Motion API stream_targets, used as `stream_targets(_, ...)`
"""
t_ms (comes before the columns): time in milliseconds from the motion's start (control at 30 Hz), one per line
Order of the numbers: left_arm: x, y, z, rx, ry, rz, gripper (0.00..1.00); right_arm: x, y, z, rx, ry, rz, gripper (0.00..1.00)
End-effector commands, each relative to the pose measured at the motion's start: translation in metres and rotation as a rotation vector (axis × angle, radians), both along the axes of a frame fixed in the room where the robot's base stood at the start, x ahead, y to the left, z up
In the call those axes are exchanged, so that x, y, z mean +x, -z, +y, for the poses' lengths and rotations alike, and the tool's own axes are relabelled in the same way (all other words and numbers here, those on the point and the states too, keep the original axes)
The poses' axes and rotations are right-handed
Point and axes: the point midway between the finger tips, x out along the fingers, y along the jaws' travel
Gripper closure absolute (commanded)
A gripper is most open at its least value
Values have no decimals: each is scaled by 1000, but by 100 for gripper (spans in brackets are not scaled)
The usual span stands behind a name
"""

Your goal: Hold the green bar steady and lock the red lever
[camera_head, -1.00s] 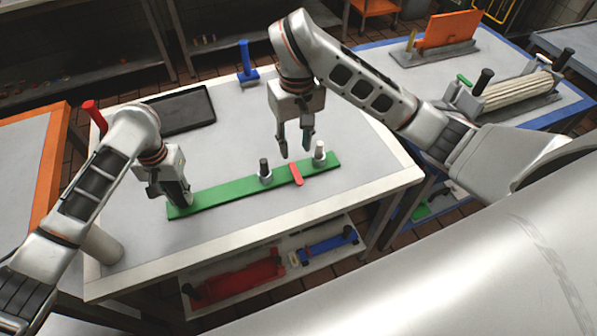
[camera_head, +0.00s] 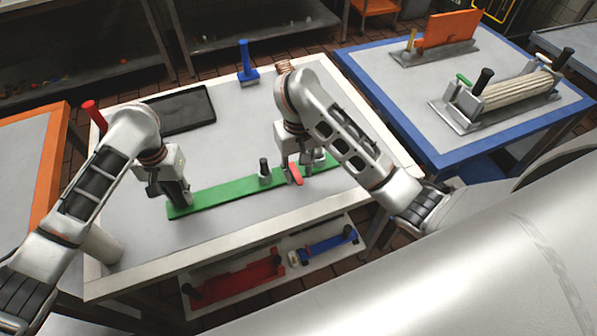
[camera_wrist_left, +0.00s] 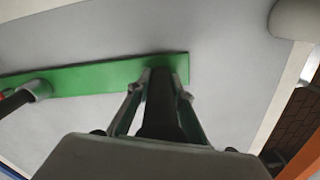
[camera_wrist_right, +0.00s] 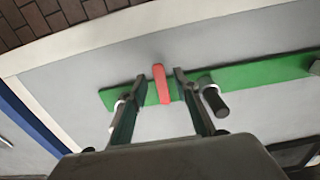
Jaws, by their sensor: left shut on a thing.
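The long green bar (camera_head: 220,195) lies on the white worktable. My left gripper (camera_head: 180,195) is shut on its left end; the left wrist view also shows the bar (camera_wrist_left: 90,75) running into the fingers. The small red lever (camera_head: 297,175) crosses the bar toward its right end. It also shows in the right wrist view (camera_wrist_right: 161,83), standing between the fingers of my right gripper (camera_wrist_right: 160,80). Those fingers are open on either side of it, with gaps visible. A dark peg in a grey collar (camera_head: 264,170) stands left of the lever. The other peg is mostly hidden by my right gripper.
A black tray (camera_head: 181,110) and a blue upright-handled tool (camera_head: 246,65) lie toward the back of the table. A blue-edged table (camera_head: 400,90) with a roller device (camera_head: 505,93) stands at the right. Red and blue parts sit on the shelf below.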

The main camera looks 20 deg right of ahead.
Motion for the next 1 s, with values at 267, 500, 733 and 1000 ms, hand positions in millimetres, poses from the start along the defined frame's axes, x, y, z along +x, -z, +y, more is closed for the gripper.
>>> stream_targets(267,-1,1,-1,-1,1,3,100,0,11,0,0,1,0,69)
stream_targets(500,-1,1,-1,-1,1,3,100,0,10,0,-1,1,0,82)
stream_targets(733,-1,1,-1,-1,1,3,100,0,10,0,-1,1,0,100)
stream_targets(1000,-1,1,-1,-1,2,3,100,1,10,6,3,89,-2,100)
